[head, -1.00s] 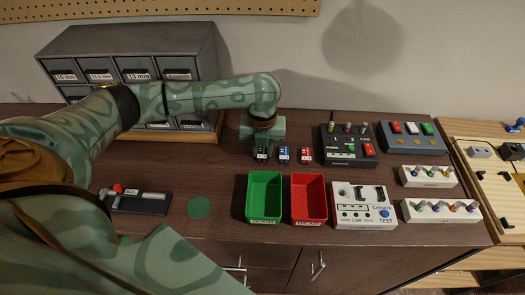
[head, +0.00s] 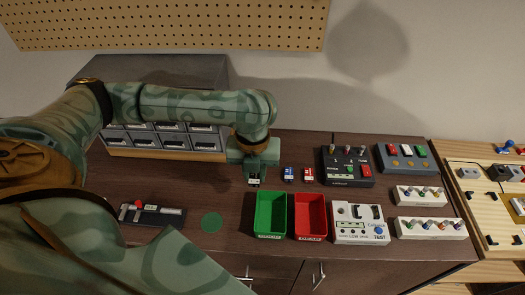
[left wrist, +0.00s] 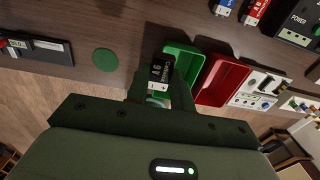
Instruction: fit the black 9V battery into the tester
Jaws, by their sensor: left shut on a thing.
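My left gripper (head: 256,176) is shut on the black 9V battery (head: 254,181), left of the blue and red batteries in the head view. In the left wrist view the black battery (left wrist: 160,72) sits between the fingers, its "9 V" label showing, in front of the green bin. The white tester (head: 362,234) stands at the right of the red bin, with a blue TEST button and a dark recess on top. The tester also shows at the right of the left wrist view (left wrist: 258,88). My right gripper is in neither view.
The green bin (head: 258,225) and red bin (head: 325,225) lie between gripper and tester. A grey drawer cabinet (head: 160,72) is at the back left.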

